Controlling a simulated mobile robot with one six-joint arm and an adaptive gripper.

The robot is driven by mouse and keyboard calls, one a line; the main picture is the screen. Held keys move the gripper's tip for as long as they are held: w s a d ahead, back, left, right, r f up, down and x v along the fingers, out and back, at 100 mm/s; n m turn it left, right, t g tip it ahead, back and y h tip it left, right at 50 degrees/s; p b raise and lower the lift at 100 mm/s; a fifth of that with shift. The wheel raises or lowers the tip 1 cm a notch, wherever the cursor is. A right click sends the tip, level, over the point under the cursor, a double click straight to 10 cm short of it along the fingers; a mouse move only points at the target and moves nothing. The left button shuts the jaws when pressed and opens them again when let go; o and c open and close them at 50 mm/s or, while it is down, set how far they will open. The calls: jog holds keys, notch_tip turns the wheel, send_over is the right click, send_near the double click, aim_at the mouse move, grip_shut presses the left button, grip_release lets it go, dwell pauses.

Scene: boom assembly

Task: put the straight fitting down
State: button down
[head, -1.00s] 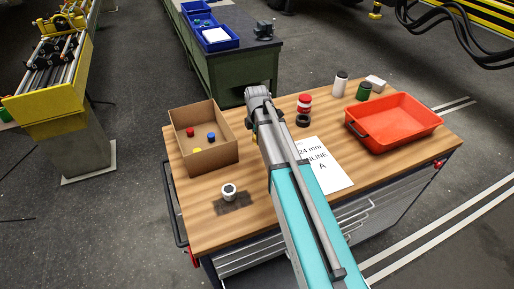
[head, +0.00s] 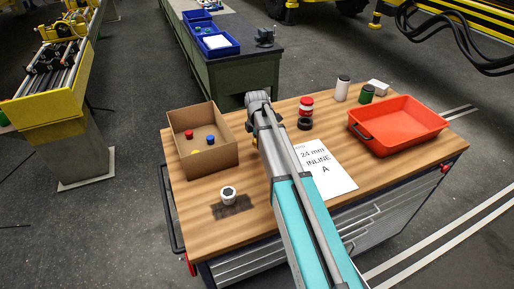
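My arm reaches over the wooden workbench (head: 220,235) from the lower right, with its wrist (head: 257,98) near the bench's far edge. My gripper is almost wholly hidden behind the arm, so its fingers cannot be made out. A small dark and yellowish bit (head: 254,136) shows at the arm's left edge; I cannot tell whether it is gripper or fitting. No straight fitting can be clearly identified. A white sheet (head: 326,170) marked "24 mm INLINE A" lies right of the arm, partly covered by it.
An open cardboard box (head: 204,160) with small coloured pieces stands left. A white, dark-topped cylinder (head: 228,192) stands on a dark patch. A red tray (head: 398,124) sits right. A red-and-white can (head: 306,106), black ring (head: 304,124), white bottle (head: 342,88) and green can (head: 366,94) stand at the back.

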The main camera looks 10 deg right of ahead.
jog(key=shift+w+f+b, duration=0.45)
jog(key=shift+f+b, duration=0.35)
jog(key=shift+b, duration=0.05)
jog(key=shift+f+b, duration=1.2)
jog(key=shift+f, duration=0.2)
jog(key=shift+c, duration=1.4)
grip_release()
jog(key=shift+r, duration=0.25)
notch_tip(320, 180, up, 12)
jog(key=p, duration=1.2)
